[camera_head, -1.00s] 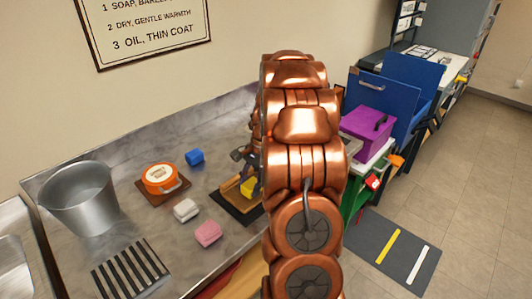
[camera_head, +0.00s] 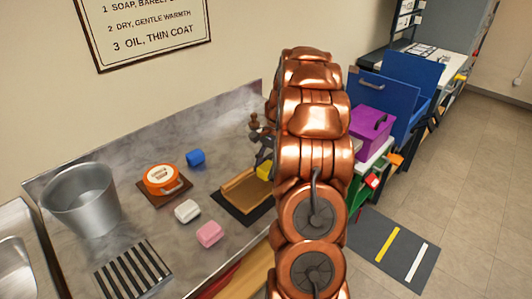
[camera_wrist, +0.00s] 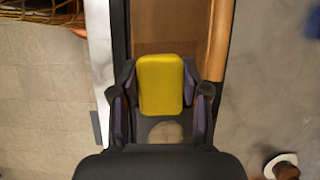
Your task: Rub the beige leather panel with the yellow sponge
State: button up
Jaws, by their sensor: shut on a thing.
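The beige leather panel (camera_head: 240,192) lies on a dark mat on the metal counter, with a rounded rim along its far side. It also shows in the wrist view (camera_wrist: 165,32), running away above the sponge. The yellow sponge (camera_head: 263,171) is at the panel's right end, partly hidden by my arm. In the wrist view my gripper (camera_wrist: 160,92) is shut on the yellow sponge (camera_wrist: 160,78), a finger on each side. I cannot tell whether the sponge presses on the leather.
A white block (camera_head: 187,211), a pink block (camera_head: 209,234), a blue piece (camera_head: 195,157) and an orange tin (camera_head: 161,178) stand left of the panel. A metal bucket (camera_head: 80,205) and a striped rack (camera_head: 133,272) are farther left. A purple box (camera_head: 371,130) stands right.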

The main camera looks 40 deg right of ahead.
jog(key=shift+r+p, duration=0.65)
jog(key=shift+r, duration=1.8)
